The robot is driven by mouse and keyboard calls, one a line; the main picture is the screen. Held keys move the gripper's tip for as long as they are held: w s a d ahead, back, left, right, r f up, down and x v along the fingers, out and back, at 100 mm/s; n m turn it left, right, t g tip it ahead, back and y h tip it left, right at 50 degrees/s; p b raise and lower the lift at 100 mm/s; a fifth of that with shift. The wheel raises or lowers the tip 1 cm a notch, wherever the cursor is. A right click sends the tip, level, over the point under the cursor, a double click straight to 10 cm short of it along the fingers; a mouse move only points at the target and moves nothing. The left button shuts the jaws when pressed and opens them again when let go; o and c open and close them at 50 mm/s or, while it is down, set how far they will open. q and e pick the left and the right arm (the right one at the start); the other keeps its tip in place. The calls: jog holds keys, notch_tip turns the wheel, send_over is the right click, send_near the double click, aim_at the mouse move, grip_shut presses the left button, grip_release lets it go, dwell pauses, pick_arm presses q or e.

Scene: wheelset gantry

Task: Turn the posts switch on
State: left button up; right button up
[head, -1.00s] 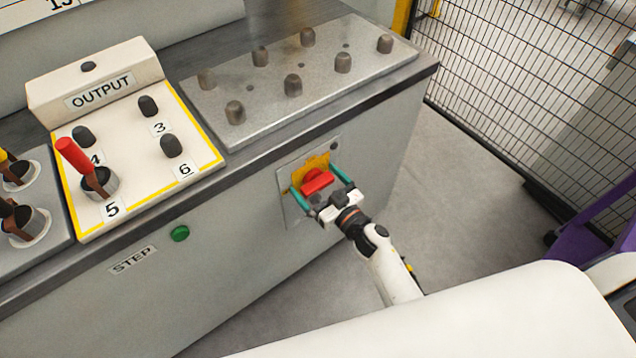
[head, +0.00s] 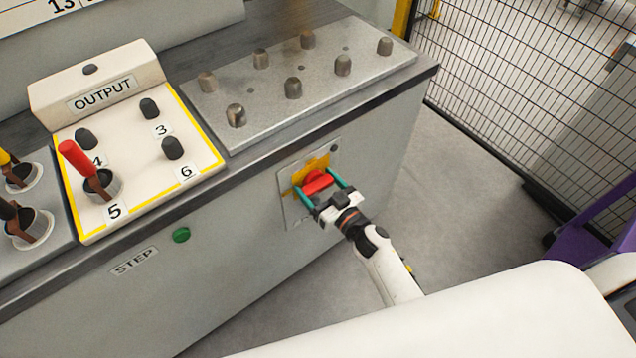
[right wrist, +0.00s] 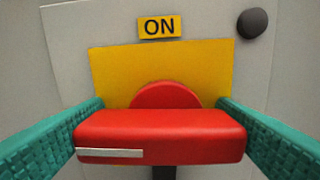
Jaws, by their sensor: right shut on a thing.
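The posts switch is a red rotary handle (head: 318,183) on a yellow plate (head: 312,168) on the cabinet's front face. In the right wrist view the red handle (right wrist: 160,137) lies level across the picture, with a white line on its left part. A yellow ON label (right wrist: 159,27) is above it. My right gripper (head: 321,188) has its teal fingers at the two ends of the handle and is shut on it. The fingers also show at both sides of the right wrist view (right wrist: 160,135). My left gripper is not in view.
A green STEP button (head: 181,235) is on the same face, left of the switch. Above are the OUTPUT panel (head: 130,195) with a red lever (head: 76,160) and a metal plate (head: 245,140) with several dark knobs. A mesh fence (head: 530,110) stands at the right.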

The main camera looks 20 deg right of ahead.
jog(key=m+p, duration=0.2)
jog(key=m, duration=0.1)
jog(key=shift+d+r+p, duration=0.1)
jog(key=shift+r+p, duration=0.1)
jog(key=shift+p, duration=0.15)
jog(key=shift+m+p, duration=0.55)
jog(key=shift+m, duration=0.35)
jog(key=m+p, duration=0.1)
jog(key=m, duration=0.1)
jog(key=shift+d+f+m, duration=0.1)
jog(key=shift+d+m, duration=0.05)
jog(key=shift+m, duration=1.15)
jog(key=m, duration=0.2)
jog(key=shift+w+d+f+m, duration=0.1)
jog(key=shift+d+f+m, duration=0.05)
jog(key=shift+m, duration=0.15)
jog(key=shift+f+m+b, duration=0.15)
jog(key=shift+m+b, duration=0.25)
jog(key=shift+m, duration=2.2)
jog(key=o, duration=1.3)
jog(key=shift+o, duration=0.2)
jog(key=shift+d, duration=0.1)
